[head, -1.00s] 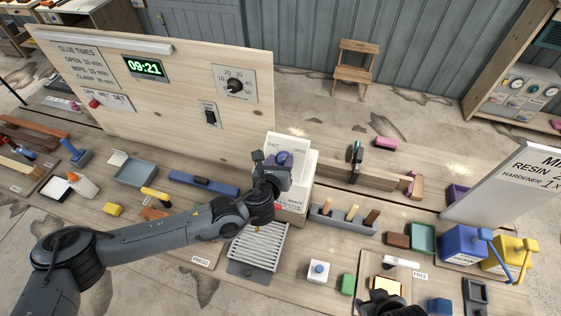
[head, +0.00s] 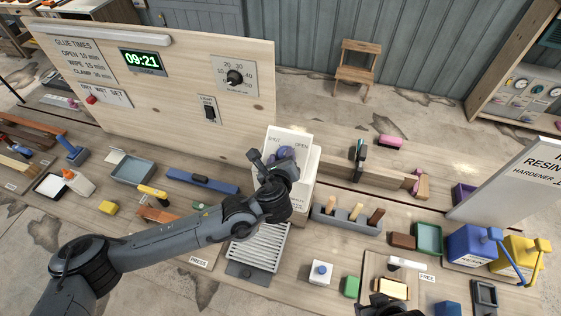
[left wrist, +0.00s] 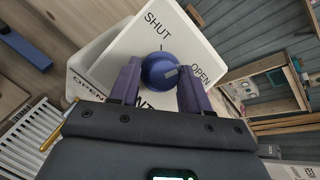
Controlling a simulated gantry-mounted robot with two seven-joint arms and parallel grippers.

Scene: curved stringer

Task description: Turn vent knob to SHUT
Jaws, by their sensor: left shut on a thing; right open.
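The vent knob is a round blue-purple knob (left wrist: 160,70) on a white panel (left wrist: 205,48) marked SHUT and OPEN. In the left wrist view a pale mark on the knob lies on its OPEN side, and a short tick stands on the panel between the words. My left gripper (left wrist: 158,84) is shut on the knob, one finger on each side. In the head view my left gripper (head: 276,165) partly hides the knob (head: 286,154). My right gripper (head: 386,303) is at the bottom edge, its fingers only partly in view.
The white vent box stands behind a slatted press rack (head: 257,247). A grey holder with wooden-handled tools (head: 345,218) is to its right, and a blue bar (head: 202,181) to its left. A wooden board with clock and dial (head: 170,95) rises behind at left.

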